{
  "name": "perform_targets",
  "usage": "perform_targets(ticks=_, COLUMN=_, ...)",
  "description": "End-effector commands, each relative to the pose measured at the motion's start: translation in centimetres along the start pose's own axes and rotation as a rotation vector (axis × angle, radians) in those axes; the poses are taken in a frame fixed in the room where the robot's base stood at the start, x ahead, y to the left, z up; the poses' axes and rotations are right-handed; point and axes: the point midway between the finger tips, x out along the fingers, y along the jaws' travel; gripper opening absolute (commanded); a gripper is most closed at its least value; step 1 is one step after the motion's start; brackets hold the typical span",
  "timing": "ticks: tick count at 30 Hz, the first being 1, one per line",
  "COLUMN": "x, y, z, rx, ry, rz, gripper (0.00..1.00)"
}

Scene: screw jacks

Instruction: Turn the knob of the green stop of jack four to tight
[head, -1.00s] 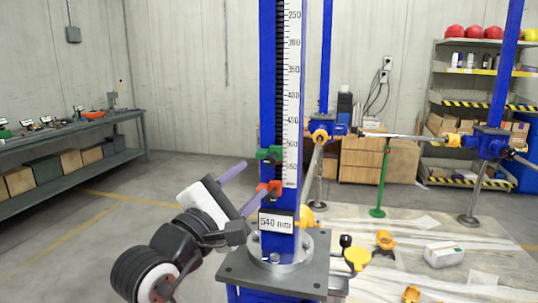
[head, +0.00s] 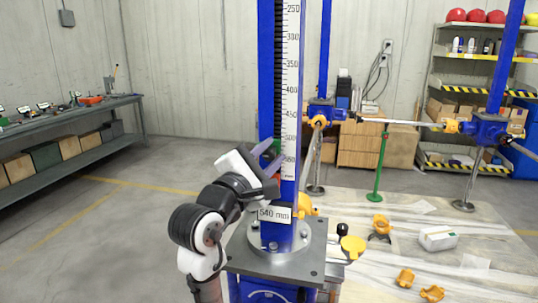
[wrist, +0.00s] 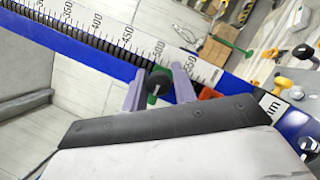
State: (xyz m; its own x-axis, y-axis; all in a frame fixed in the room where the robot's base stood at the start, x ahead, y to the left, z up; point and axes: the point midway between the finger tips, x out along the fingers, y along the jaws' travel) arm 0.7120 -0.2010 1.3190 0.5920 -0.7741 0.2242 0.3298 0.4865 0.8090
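Jack four is taken to be the blue post (head: 267,80) with a white millimetre scale, in the middle of the head view; its number is not readable. The green stop (head: 277,146) sits on the post above a red-orange stop, partly hidden by my gripper. In the wrist view the stop's green part (wrist: 180,69) shows behind a round black knob (wrist: 157,86). My gripper (wrist: 159,86) has its two purple fingers on either side of the knob, seemingly open, with no clear grip on it. The red-orange stop (wrist: 210,93) is right beside the right finger.
A 540 mm label (head: 274,214) sits low on the post, above the grey base plate (head: 258,260). Yellow-orange parts (head: 353,246) lie near the base at right. Another blue jack with a rod stands behind. A workbench (head: 75,130) is at far left; open floor lies between.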

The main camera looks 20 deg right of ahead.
Motion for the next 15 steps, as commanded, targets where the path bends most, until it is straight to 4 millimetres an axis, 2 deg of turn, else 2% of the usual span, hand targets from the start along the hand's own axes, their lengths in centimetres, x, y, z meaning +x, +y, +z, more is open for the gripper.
perform_targets(ticks=1, x=-0.02, y=0.01, z=0.00, rx=0.000, ry=0.000, rz=0.000, gripper=0.21)
perform_targets(ticks=6, x=-0.03, y=0.00, z=0.00, rx=0.000, ry=0.000, rz=0.000, gripper=0.00)
perform_targets(ticks=15, x=-0.05, y=0.04, z=-0.02, rx=0.037, ry=0.001, rz=-0.015, gripper=0.00)
